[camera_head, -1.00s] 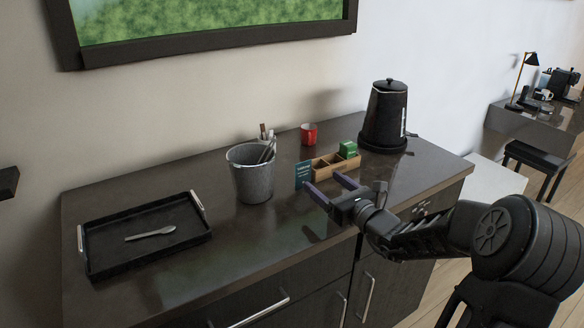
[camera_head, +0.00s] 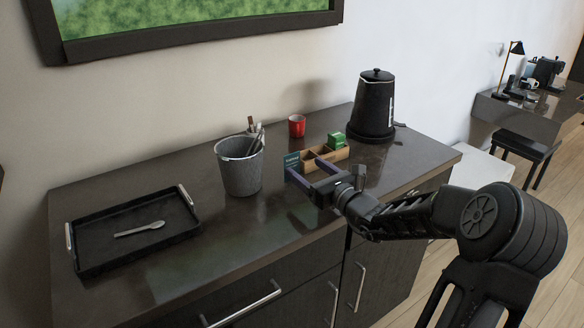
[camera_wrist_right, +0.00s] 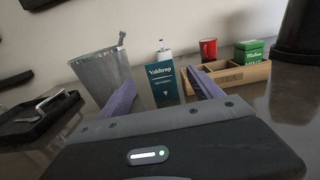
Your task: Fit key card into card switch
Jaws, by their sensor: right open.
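The key card (camera_head: 291,160) is a teal card with white lettering, standing upright at the left end of the wooden organizer. It also shows in the right wrist view (camera_wrist_right: 162,86), facing me between the fingertips. My right gripper (camera_head: 305,170) is open, low over the counter, with its fingers pointing at the card. I cannot tell whether a finger touches it. A dark block on the wall shows at the left of the right wrist view (camera_wrist_right: 14,79); it may be the card switch, but no slot is visible. My left gripper is out of view.
The wooden organizer (camera_head: 330,159) holds a green box (camera_head: 336,140). A grey bucket (camera_head: 240,172) stands left of the card. A red cup (camera_head: 297,126) and black kettle (camera_head: 372,107) stand behind. A black tray (camera_head: 95,262) with a spoon (camera_head: 140,229) lies left.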

